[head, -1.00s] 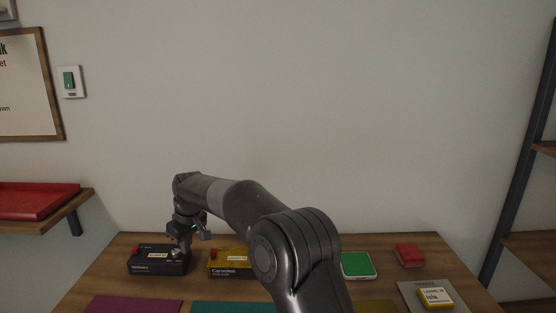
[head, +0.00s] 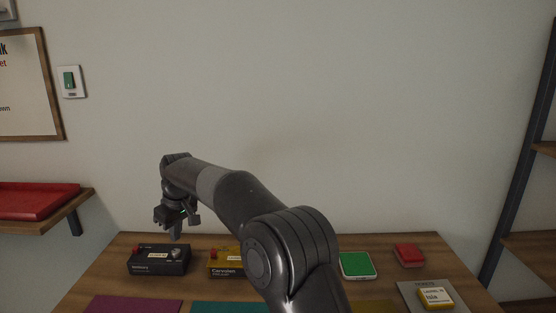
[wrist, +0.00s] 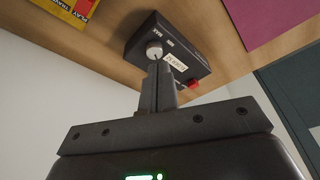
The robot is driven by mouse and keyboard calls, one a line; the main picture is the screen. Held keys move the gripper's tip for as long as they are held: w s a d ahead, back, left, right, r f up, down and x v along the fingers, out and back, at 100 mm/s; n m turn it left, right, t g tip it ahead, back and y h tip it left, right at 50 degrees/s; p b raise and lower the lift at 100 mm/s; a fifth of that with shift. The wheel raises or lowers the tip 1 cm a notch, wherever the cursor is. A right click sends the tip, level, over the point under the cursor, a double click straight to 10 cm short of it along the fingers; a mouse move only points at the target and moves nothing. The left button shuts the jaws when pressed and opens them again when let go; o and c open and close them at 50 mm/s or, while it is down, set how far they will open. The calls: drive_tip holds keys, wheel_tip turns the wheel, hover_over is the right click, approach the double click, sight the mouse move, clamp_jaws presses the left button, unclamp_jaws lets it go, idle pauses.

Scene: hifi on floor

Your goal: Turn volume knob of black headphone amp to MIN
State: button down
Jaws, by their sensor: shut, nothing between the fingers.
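The black headphone amp (head: 150,263) sits on the table at the left, with a silver volume knob (head: 176,254) on its right side, a pale label and a red button. In the wrist view the amp (wrist: 182,38) shows the round knob (wrist: 154,49) just beyond my fingertips. My gripper (head: 175,236) is shut and empty. It points down above and behind the knob, and looks apart from it in the head view. In the wrist view the shut fingers (wrist: 159,66) overlap the amp's edge. The knob's pointer direction is too small to read.
A yellow box (head: 227,262) with a red button stands right of the amp. A green-topped pad (head: 356,264), a red block (head: 409,255) and a yellow labelled item (head: 435,296) lie farther right. A purple mat (head: 135,304) and a teal mat (head: 230,307) lie in front.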

sight(185, 256)
drive_tip(key=shift+s+d+x, duration=0.15)
drive_tip(key=shift+d+x, duration=0.1)
drive_tip(key=shift+x, duration=0.85)
drive_tip(key=shift+s+d+x, duration=0.1)
drive_tip(key=shift+d+x, duration=0.1)
drive_tip(key=shift+x, duration=0.95)
drive_tip(key=shift+s+d+x, duration=0.15)
drive_tip(key=shift+d+x, duration=0.1)
drive_tip(key=shift+x, duration=0.85)
drive_tip(key=shift+w+a+f, duration=0.1)
drive_tip(key=shift+f, duration=0.1)
drive_tip(key=shift+w+d, duration=0.3)
drive_tip(key=shift+w, duration=0.05)
drive_tip(key=shift+w, duration=0.1)
drive_tip(key=shift+w+d, duration=0.2)
drive_tip(key=shift+w, duration=0.2)
drive_tip(key=shift+d, duration=0.15)
